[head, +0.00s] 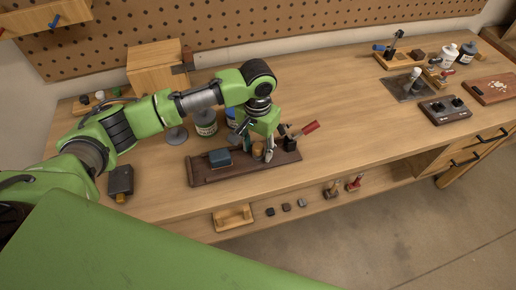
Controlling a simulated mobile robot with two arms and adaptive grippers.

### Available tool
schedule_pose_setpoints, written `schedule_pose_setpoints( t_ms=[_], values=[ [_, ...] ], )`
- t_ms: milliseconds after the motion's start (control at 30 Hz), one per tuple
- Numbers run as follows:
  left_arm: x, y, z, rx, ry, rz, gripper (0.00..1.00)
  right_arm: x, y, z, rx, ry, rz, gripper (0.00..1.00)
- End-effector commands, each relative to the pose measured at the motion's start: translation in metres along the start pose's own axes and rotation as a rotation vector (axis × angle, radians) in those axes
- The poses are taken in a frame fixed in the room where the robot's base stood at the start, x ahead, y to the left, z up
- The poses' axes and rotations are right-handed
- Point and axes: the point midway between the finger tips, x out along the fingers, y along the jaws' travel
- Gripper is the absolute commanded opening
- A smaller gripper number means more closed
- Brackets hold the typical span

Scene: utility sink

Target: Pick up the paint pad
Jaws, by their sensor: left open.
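A small blue pad with a dark base (220,158) lies in the left part of a dark wooden tray (200,178) on the workbench. It looks like the paint pad, though I cannot be sure. My left gripper (257,145) points down over the right half of the tray, to the right of the blue pad and apart from it. It is open. One grey finger hangs beside a small amber item (257,150); whether they touch cannot be told. My right gripper is not in view.
Jars (205,124) and a wooden box (155,68) are behind my left arm. A lower shelf (234,216) holds small items. The bench's middle right is clear; bottles and holders crowd its far right.

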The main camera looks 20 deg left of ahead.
Motion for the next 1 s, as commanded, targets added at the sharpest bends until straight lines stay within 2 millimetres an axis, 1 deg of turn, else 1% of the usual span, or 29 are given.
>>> schedule_pose_setpoints(
  t_ms=[33,167,267,300,333,600,767,867,1000],
  values=[
    [0.001,0.0,0.0,0.0,0.0,0.0,0.42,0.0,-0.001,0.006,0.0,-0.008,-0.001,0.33],
    [0.001,0.0,0.0,0.001,0.0,0.0,0.42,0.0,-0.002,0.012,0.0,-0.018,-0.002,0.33],
    [0.0,0.0,0.0,0.001,0.0,0.0,0.19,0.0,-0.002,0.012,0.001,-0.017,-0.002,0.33],
    [0.0,0.0,0.0,0.001,0.0,0.0,0.08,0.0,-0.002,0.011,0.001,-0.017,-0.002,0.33],
    [0.0,0.0,0.0,0.001,0.0,0.0,0.04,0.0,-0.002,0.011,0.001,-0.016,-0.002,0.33],
    [0.0,0.0,0.0,0.0,0.0,0.0,0.04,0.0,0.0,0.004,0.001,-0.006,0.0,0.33],
    [-0.003,0.0,0.0,0.001,0.0,0.0,0.04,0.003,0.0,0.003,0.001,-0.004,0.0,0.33],
    [-0.011,0.0,-0.001,0.0,0.002,0.001,0.04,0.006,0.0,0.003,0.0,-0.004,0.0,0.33],
    [-0.031,0.001,-0.001,0.002,0.004,0.002,0.04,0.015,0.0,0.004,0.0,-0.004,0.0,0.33]
  ],
)
